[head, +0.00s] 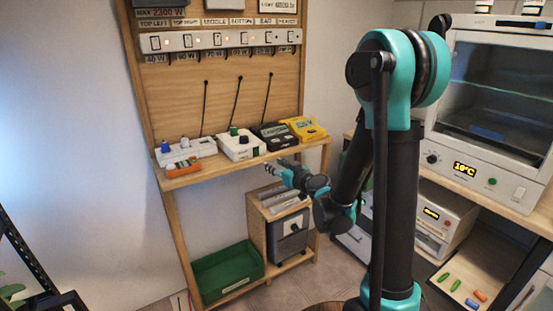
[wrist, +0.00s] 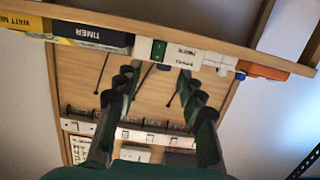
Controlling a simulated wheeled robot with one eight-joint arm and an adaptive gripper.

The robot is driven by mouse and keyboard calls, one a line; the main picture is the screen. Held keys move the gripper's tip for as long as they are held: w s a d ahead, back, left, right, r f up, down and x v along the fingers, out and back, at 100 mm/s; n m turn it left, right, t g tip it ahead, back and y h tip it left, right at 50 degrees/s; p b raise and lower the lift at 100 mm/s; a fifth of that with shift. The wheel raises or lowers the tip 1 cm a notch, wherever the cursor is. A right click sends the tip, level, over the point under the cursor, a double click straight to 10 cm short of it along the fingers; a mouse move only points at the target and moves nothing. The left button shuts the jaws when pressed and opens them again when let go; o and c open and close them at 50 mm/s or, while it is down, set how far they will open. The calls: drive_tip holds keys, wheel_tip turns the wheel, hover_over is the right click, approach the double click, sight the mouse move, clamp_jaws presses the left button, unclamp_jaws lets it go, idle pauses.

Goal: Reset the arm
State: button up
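My arm (head: 392,190) is black and teal and stands in the right half of the head view. It bends down and reaches left toward the wooden bench. My gripper (head: 272,169) is small there, in front of the shelf edge. In the wrist view my gripper (wrist: 156,72) shows two dark fingers spread apart, with nothing between them. The wrist picture shows the bench upside down.
The bench shelf (head: 205,176) carries a white box with a green knob (head: 240,145), a black timer (head: 272,136), a yellow meter (head: 304,129) and an orange item (head: 184,169). A green crate (head: 228,272) sits below. A white oven (head: 490,110) stands right.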

drive_tip(key=s+d+f+m+g+h, duration=0.2)
drive_tip(key=s+d+f+g+h, duration=0.1)
drive_tip(key=s+d, duration=0.4)
drive_tip(key=s+d+f+m+g+h, duration=0.2)
drive_tip(key=s+d+f, duration=0.3)
drive_tip(key=s+d, duration=0.3)
drive_tip(key=s+d+f+m+g+h, duration=0.2)
drive_tip(key=s+d+f+g+h, duration=0.2)
drive_tip(key=s, duration=0.9)
drive_tip(key=d, duration=0.3)
drive_tip(key=shift+d+f+m, duration=0.2)
drive_tip(key=shift+f+m, duration=0.15)
drive_tip(key=shift+m, duration=0.05)
drive_tip(key=shift+c, duration=0.2)
